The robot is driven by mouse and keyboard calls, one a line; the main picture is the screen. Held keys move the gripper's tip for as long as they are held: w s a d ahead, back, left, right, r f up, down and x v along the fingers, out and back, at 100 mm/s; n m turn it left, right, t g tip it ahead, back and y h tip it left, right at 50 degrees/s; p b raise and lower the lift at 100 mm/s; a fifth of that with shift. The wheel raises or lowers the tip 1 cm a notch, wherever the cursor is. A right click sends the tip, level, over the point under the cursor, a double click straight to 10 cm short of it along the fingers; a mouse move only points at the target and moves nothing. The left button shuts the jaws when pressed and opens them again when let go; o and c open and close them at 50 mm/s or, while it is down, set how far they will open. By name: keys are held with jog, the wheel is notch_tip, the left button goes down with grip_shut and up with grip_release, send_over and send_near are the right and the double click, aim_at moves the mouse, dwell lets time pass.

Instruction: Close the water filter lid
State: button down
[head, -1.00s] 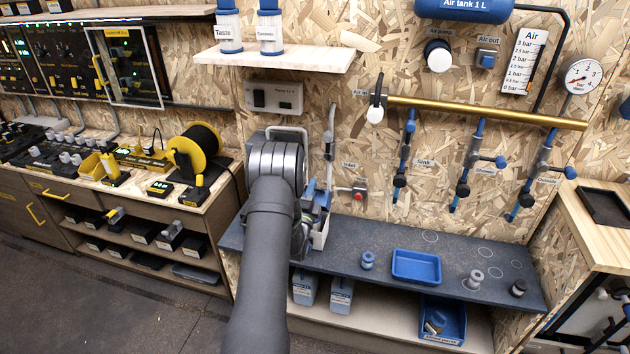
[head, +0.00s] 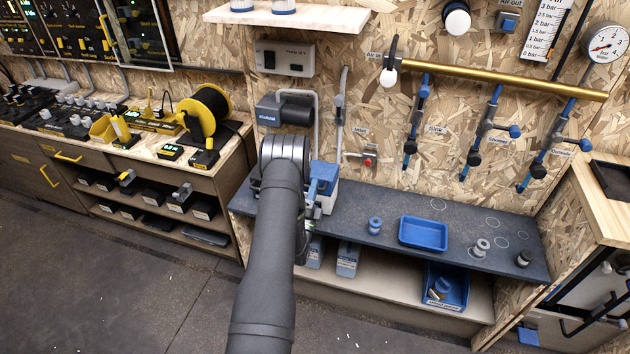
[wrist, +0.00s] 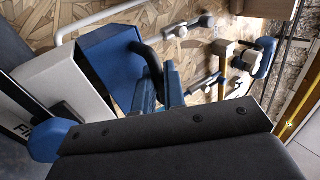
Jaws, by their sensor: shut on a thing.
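The water filter is a white box (wrist: 62,92) with dark lettering, partly cut off at the left of the wrist view; it also shows beside my wrist in the head view (head: 326,202). Its blue lid (wrist: 108,58) shows at the box's top end in the wrist view. A black curved handle (wrist: 152,62) stands at the lid's edge. My gripper (wrist: 160,92) has its blue fingers together at this handle, shut on it. My arm hides part of the filter in the head view.
A blue tray (head: 423,233) and small fittings stand on the dark bench (head: 385,215) to the right. A grey pump (head: 285,110) is on the wall behind my wrist. Valves hang from a brass pipe (head: 500,82). Open floor lies at the front left.

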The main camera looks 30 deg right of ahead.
jog(key=shift+f+t+h, duration=0.3)
jog(key=shift+f, duration=0.3)
jog(key=c, duration=1.6)
grip_release()
